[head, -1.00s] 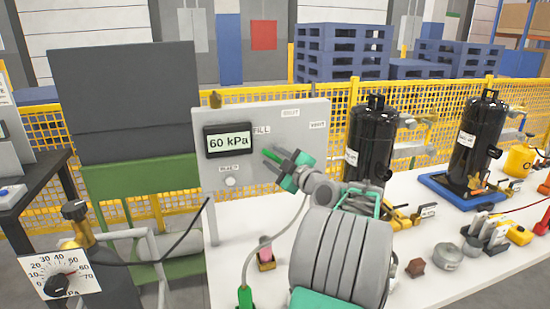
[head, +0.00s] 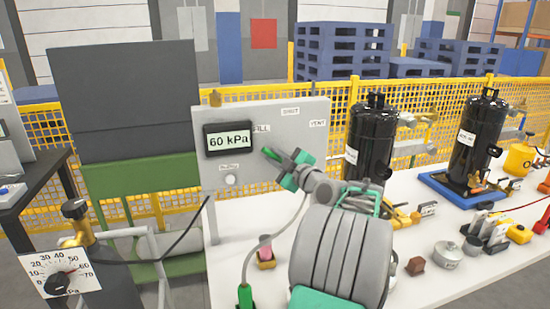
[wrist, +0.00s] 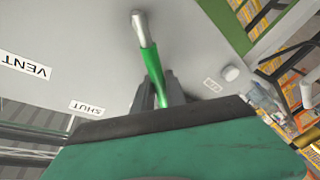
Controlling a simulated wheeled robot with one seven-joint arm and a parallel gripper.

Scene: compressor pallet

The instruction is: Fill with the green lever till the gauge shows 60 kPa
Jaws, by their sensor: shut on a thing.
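The panel (head: 215,180) carries a digital gauge (head: 229,140) that reads 60 kPa. The green lever (head: 269,152) sticks out to the upper left from my gripper (head: 290,166), just below the FILL label (head: 262,128). SHUT (head: 290,112) and VENT (head: 317,123) labels are to its right. In the wrist view the green lever (wrist: 150,58) runs from a grey end down between the jaws of my gripper (wrist: 165,93). My gripper is shut on it.
Black cylinders (head: 371,140) (head: 470,140) stand to the right. Small parts, including a lidded pot (head: 447,256), lie on the white table (head: 400,290). A yellow fence (head: 430,110) runs behind.

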